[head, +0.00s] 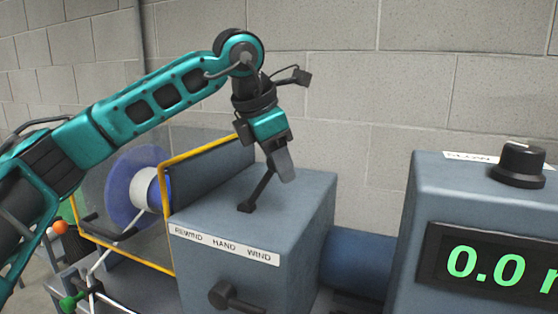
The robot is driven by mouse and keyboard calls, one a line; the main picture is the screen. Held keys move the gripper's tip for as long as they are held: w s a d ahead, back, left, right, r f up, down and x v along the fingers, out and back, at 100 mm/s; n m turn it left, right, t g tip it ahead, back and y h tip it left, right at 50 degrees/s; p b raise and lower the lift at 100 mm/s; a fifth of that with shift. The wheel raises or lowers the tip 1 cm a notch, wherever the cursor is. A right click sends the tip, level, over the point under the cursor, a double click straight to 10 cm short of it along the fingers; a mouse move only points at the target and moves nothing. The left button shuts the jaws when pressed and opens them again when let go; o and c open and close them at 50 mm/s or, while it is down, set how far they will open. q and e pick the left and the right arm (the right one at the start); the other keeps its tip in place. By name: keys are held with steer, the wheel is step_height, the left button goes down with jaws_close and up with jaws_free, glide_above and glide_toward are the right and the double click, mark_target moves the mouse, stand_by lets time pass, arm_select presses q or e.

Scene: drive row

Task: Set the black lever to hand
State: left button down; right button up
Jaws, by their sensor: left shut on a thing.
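The black lever (260,190) stands on top of the grey drive box (310,195). It rises from a small black foot and leans up to the right, towards the WIND side. My left gripper (280,165) comes down from above and is shut on the lever's upper end, which the fingers hide. A white label strip (224,245) along the box's front top edge reads REWIND, HAND, WIND from left to right. The lever's foot is behind the HAND to WIND part of the strip. My right gripper is not in view.
A second black handle (230,297) sits on the box's front face. A yellow-framed clear guard (170,215) and blue-white reel (140,190) stand left. At right, a grey console (425,205) has a black knob (518,165) and a green display (490,266).

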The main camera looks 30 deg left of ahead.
arm_select(q)
steer(key=shift+a+r, duration=0.1)
steer(key=shift+a, duration=0.05)
steer(key=shift+a+r+n+h+b, duration=0.2)
steer(key=shift+a+r+h, duration=0.15)
steer(key=shift+a+h, duration=0.5)
steer(key=shift+a+r+n+h+b, duration=0.2)
steer(key=shift+a+r+h, duration=0.1)
steer(key=shift+a+h, duration=0.55)
steer(key=shift+s+a+r+n+t+h, duration=0.1)
steer(key=shift+a+r+n+t+h, duration=0.1)
steer(key=shift+a+h, duration=0.5)
steer(key=shift+s+a+r+n+t+h, duration=0.1)
steer(key=shift+a+t+h, duration=0.1)
steer(key=shift+a+h, duration=0.5)
steer(key=shift+a, duration=0.15)
steer(key=c, duration=0.7)
jaws_free()
